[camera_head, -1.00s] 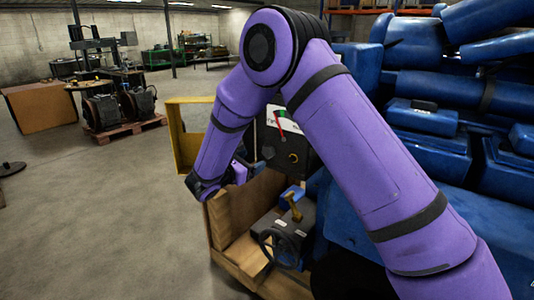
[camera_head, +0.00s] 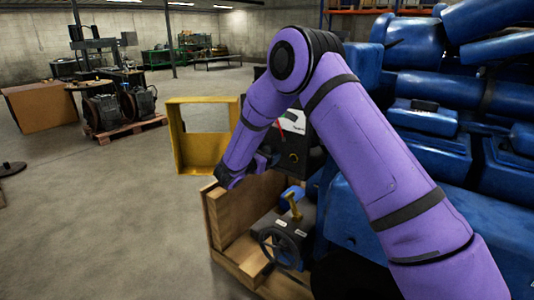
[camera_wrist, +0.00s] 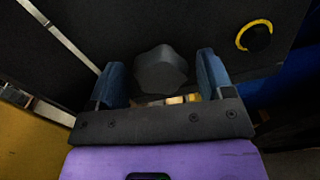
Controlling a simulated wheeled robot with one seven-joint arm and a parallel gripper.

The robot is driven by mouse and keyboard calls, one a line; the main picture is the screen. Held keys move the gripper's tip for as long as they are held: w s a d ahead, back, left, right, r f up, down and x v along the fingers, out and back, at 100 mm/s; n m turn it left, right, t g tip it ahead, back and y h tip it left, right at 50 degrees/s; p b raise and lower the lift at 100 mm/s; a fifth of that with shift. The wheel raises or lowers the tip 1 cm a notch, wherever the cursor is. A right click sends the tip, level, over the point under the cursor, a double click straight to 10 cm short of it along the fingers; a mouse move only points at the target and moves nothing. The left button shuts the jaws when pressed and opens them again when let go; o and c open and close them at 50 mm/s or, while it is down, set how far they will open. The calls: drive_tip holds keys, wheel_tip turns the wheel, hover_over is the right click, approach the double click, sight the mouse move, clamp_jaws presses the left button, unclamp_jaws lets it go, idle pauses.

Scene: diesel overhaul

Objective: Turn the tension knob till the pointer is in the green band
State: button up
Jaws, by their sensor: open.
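The tension knob (camera_wrist: 160,70) is a dark grey lobed knob on a black panel in the wrist view. My gripper (camera_wrist: 164,75) is open, with one blue finger to the left of the knob and one to the right. Gaps show between the fingers and the knob. In the head view, my arm hides the knob and most of my gripper. The gauge (camera_head: 293,125) has a white face with a red pointer (camera_head: 281,125), partly covered by my arm. The green band and the pointer's place against it cannot be made out.
A yellow-ringed black fitting (camera_wrist: 257,36) sits on the panel, right of the knob. A yellow frame (camera_head: 178,140) stands behind my arm. Below are a wooden crate (camera_head: 222,225), a handwheel (camera_head: 279,247) and a yellow lever (camera_head: 292,205). The blue engine (camera_head: 425,150) fills the right.

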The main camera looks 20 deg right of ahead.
drive_tip(key=shift+w+d, duration=0.1)
drive_tip(key=shift+d, duration=0.05)
drive_tip(key=shift+c, duration=0.5)
drive_tip(key=c, duration=0.8)
drive_tip(key=shift+n, duration=0.3)
